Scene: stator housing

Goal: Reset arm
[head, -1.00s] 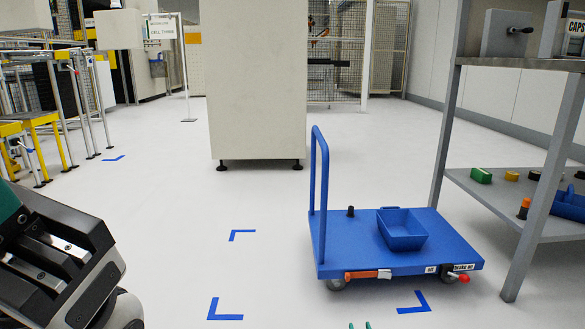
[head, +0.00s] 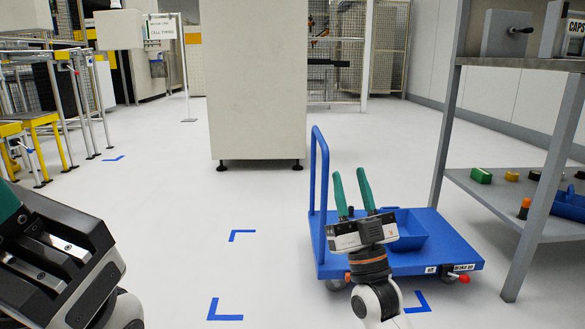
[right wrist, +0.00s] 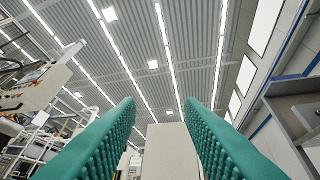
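My right gripper (head: 350,190) is raised in front of the blue cart in the head view, its two green fingers pointing up and spread apart. The right wrist view shows the same green fingers (right wrist: 160,115) with nothing between them, and the ceiling beyond. My left arm shows at the lower left edge of the head view; its fingertips are out of frame.
A blue cart (head: 455,245) with a blue bin (head: 412,240) stands behind my right gripper, partly hidden by it. A grey shelf rack (head: 500,200) is at the right. A tall beige cabinet (head: 257,80) stands at the back. Floor at centre left is clear.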

